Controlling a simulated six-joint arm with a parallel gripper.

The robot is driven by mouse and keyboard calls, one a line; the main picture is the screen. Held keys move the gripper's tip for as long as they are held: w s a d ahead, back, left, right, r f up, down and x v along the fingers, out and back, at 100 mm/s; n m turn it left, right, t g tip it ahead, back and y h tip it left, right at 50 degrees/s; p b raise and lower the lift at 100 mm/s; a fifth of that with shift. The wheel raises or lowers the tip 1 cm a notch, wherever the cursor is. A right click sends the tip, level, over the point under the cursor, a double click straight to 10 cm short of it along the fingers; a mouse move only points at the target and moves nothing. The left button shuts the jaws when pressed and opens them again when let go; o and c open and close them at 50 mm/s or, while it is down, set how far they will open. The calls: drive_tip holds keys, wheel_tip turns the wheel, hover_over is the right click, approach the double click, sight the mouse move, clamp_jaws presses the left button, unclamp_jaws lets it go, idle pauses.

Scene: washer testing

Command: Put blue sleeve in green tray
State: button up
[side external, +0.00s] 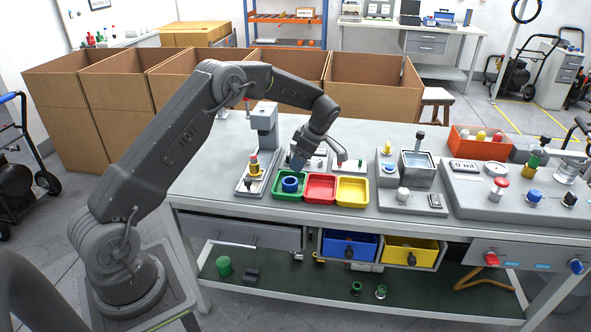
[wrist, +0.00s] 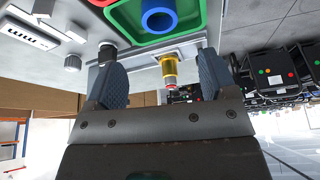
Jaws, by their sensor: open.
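The blue sleeve (side external: 290,184) is a short, hollow blue ring. It sits inside the green tray (side external: 285,197), the leftmost of three small trays on the table. In the wrist view the blue sleeve (wrist: 158,17) shows at the top edge, inside the green tray (wrist: 122,27), and both are partly cut off. My gripper (side external: 298,163) is above the green tray, apart from the sleeve. In the wrist view my gripper (wrist: 158,55) has its two fingers spread wide with nothing held between them.
A red tray (side external: 320,201) and a yellow tray (side external: 352,203) stand to the right of the green one. A test stand with a yellow part (side external: 254,166) and a grey column (side external: 265,130) are close on the left. Another instrument (side external: 416,168) stands to the right.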

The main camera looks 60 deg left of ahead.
drive_tip(key=s+d+r+m+t, duration=0.1)
drive_tip(key=s+d+r+m, duration=0.3)
drive_tip(key=r, duration=0.2)
drive_tip(key=s+d+r+m+t+h, duration=0.1)
drive_tip(key=s+d+r+m+t, duration=0.2)
drive_tip(key=r, duration=0.4)
drive_tip(key=s+d+r+m, duration=0.4)
drive_tip(key=d+r, duration=0.1)
drive_tip(key=r, duration=0.1)
drive_tip(key=s+d+m+t+h, duration=0.1)
drive_tip(key=s+d+m, duration=0.2)
drive_tip(key=s, duration=0.3)
drive_tip(key=s+d+m+t, duration=0.1)
drive_tip(key=s+d+m, duration=0.2)
drive_tip(key=s+m, duration=0.3)
drive_tip(key=s+d+r+m+t+h, duration=0.1)
drive_tip(key=s+d+m+t, duration=0.1)
drive_tip(key=s, duration=0.6)
drive_tip(key=d+m, duration=0.1)
drive_tip(key=m, duration=0.1)
drive_tip(key=shift+m+h, duration=0.3)
drive_tip(key=shift+m, duration=0.1)
